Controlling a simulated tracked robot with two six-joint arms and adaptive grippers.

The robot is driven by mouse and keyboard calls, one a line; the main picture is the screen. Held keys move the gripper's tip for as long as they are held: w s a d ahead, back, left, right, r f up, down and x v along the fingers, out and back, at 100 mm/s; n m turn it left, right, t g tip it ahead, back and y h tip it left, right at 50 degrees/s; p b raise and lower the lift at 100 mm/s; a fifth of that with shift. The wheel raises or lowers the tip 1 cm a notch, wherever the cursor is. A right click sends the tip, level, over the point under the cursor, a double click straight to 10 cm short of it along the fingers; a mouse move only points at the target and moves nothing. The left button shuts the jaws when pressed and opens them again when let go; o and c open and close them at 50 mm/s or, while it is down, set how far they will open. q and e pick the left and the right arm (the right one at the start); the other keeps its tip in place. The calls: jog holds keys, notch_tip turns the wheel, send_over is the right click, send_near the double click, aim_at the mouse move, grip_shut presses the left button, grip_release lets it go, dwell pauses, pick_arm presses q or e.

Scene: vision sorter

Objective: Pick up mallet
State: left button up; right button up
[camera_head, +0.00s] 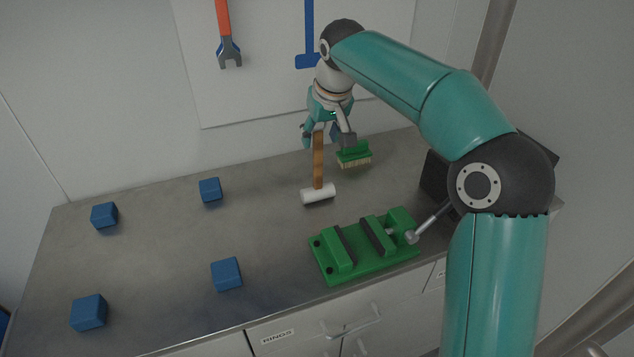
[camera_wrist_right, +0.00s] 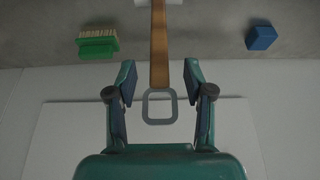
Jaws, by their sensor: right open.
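The mallet has a brown wooden handle (camera_head: 318,160) and a white cylindrical head (camera_head: 318,194). My right gripper (camera_head: 325,138) is over the handle's far end. In the right wrist view the handle (camera_wrist_right: 159,45) runs between the two open fingers of my right gripper (camera_wrist_right: 159,84), with a gap on both sides. A grey loop (camera_wrist_right: 160,106) shows at the handle's end. Only a bit of the white head (camera_wrist_right: 158,2) shows at the top edge there. My left gripper is not in view.
A green brush (camera_head: 354,152) lies just right of the mallet. A green vise (camera_head: 367,248) stands in front of it. Several blue cubes (camera_head: 210,190) are on the left of the workbench (camera_head: 160,250). A pegboard-like white panel (camera_head: 270,90) with hanging tools is behind.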

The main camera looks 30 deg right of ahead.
aim_at(319, 145)
jog(key=x, duration=0.4)
jog(key=shift+d+f, duration=0.1)
jog(key=shift+f, duration=0.15)
grip_shut()
